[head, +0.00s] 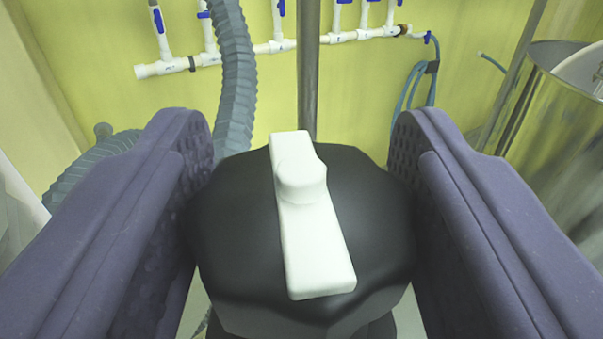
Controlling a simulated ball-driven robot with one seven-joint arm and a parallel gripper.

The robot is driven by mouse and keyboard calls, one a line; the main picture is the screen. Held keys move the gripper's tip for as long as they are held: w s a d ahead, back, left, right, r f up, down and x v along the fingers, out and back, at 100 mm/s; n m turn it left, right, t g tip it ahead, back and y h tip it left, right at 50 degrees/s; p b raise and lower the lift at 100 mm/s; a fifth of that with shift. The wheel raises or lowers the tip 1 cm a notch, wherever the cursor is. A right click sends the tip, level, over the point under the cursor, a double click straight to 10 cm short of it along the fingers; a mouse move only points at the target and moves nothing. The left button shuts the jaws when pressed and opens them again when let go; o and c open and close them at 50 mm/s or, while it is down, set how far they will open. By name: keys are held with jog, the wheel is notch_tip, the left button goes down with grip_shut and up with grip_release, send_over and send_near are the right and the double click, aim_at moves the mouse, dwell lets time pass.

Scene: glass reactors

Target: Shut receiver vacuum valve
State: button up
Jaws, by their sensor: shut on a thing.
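A black valve body (232,235) with a white bar-shaped handle (312,235) on its top face fills the middle of the head view. The handle runs from the upper left to the lower right, close to upright in the picture, with a raised round hub near its far end. My gripper (300,190) has two purple padded fingers, one on each side of the black body. The fingers are shut on the black body, and the white handle lies between them without touching either pad. The underside of the valve is hidden.
A metal post (308,75) stands right behind the valve. A grey corrugated hose (236,80) runs at its left. White pipes with blue valves (280,46) and a blue hose (410,88) are on the yellow wall. A shiny metal vessel (555,130) stands at the right.

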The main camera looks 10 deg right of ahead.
jog(key=shift+r, duration=0.15)
dwell(0.3)
jog(key=o, duration=1)
jog(key=shift+c, duration=0.2)
